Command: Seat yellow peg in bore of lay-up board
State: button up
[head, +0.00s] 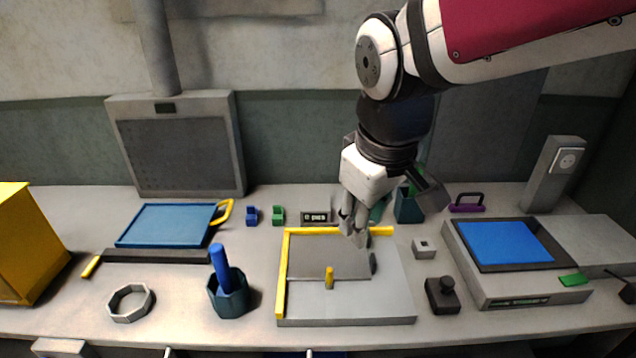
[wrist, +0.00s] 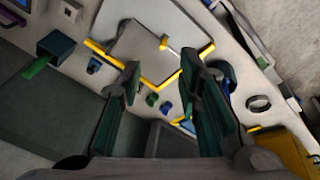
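The lay-up board (head: 345,312) is a pale grey plate with yellow strips along its back and left edges and a darker grey sheet on it. The yellow peg (head: 329,278) stands upright near the sheet's front edge; I cannot tell whether it sits in a bore. My gripper (head: 357,240) is over the board's back right part, behind and right of the peg, touching nothing that I can see. In the wrist view my gripper (wrist: 160,68) is open and empty, and the peg (wrist: 164,43) shows beyond the fingertips. No bore opening can be made out.
A dark teal cup (head: 230,300) holding a blue rod stands left of the board, with a grey ring (head: 130,303) farther left. A black-knobbed block (head: 442,296) and a small grey block (head: 423,248) stand right. Green and blue small pieces (head: 278,215) sit behind.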

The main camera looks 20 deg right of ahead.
jog(key=s+r+m+t, duration=0.2)
jog(key=s+m, duration=0.2)
jog(key=s, duration=0.4)
jog(key=shift+a+r+y, duration=0.15)
jog(key=shift+y, duration=0.25)
dwell(0.7)
